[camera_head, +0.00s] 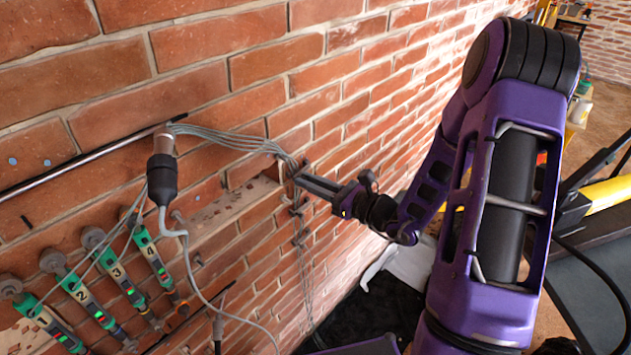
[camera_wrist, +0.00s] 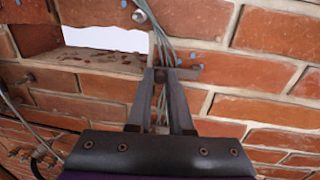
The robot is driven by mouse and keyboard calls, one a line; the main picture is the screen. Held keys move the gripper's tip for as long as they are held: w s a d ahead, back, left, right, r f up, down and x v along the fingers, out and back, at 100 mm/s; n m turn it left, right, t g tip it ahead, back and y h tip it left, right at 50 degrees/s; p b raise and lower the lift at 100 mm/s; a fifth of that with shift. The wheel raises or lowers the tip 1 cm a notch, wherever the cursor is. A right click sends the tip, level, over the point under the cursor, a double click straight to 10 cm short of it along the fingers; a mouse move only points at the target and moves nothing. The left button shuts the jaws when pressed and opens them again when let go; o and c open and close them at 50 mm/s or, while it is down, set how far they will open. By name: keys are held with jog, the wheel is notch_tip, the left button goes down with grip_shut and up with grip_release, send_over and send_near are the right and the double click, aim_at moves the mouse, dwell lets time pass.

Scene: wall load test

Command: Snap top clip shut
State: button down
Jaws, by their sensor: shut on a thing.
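The top clip (camera_wrist: 188,73) is a small dark grey piece on the brick wall, with the grey cable bundle (camera_wrist: 160,40) passing at it. My gripper (camera_wrist: 165,76) has its two fingertips close together on the clip, and the clip's right end sticks out past them. In the head view my gripper (camera_head: 299,179) reaches left to the wall where the cable bundle (camera_head: 230,140) bends downward. The fingers hide much of the clip, and I cannot tell whether its latch is closed.
An opening (camera_wrist: 105,38) in the bricks lies left of the clip. Several numbered green devices (camera_head: 85,297) hang at lower left. More small clips (camera_head: 297,211) run down the wall below my gripper.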

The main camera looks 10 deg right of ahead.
jog(key=shift+a+m+t+h, duration=0.45)
jog(key=shift+m+t+h, duration=0.25)
jog(key=shift+m+h, duration=0.1)
jog(key=c, duration=0.8)
grip_release()
jog(key=shift+w, duration=0.1)
jog(key=shift+d, duration=0.1)
jog(key=v, duration=1.7)
jog(key=shift+s, duration=0.25)
